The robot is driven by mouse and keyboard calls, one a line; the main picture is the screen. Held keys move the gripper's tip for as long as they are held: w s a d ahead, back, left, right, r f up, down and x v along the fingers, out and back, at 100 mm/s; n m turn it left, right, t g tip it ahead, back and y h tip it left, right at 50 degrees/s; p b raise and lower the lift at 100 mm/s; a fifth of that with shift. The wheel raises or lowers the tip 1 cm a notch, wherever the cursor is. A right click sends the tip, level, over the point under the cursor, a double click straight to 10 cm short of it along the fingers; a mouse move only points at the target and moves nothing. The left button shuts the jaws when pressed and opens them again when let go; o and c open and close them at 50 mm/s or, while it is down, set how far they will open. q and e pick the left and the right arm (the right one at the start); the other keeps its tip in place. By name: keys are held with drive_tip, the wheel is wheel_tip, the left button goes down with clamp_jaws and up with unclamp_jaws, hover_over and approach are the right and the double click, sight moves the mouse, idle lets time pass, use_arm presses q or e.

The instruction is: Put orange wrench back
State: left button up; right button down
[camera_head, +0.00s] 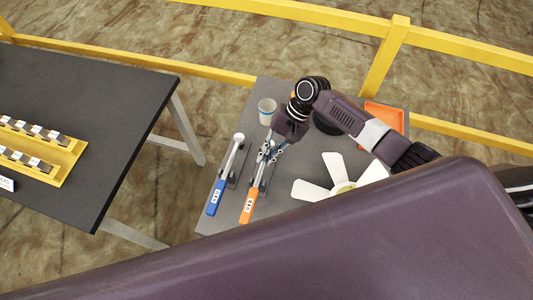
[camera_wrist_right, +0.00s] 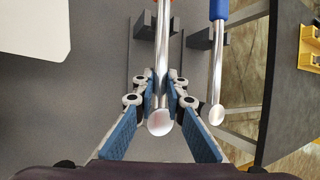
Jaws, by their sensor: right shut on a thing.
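The orange wrench (camera_head: 249,205) has an orange handle with a white label and a silver shaft, and lies slanted over the grey table. My right gripper (camera_head: 269,148) is at its far, metal end. In the right wrist view, the blue-padded fingers of my right gripper (camera_wrist_right: 161,92) are shut on the silver shaft (camera_wrist_right: 163,50); its round end faces the camera. A dark holder block (camera_wrist_right: 147,27) is beside the shaft. I cannot tell whether the wrench rests in it. My left gripper is not in view.
A blue wrench (camera_head: 216,197) lies parallel on the left, with its own dark holder block (camera_wrist_right: 205,39). A cup (camera_head: 267,110), an orange tray (camera_head: 384,115) and a white fan (camera_head: 337,178) share the table. A dark table (camera_head: 100,100) with a yellow rack (camera_head: 70,155) stands left.

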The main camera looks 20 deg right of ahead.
drive_tip(key=shift+f, duration=0.2)
drive_tip(key=c, duration=1.9)
unclamp_jaws()
drive_tip(key=shift+f, duration=0.1)
drive_tip(key=v, duration=1.2)
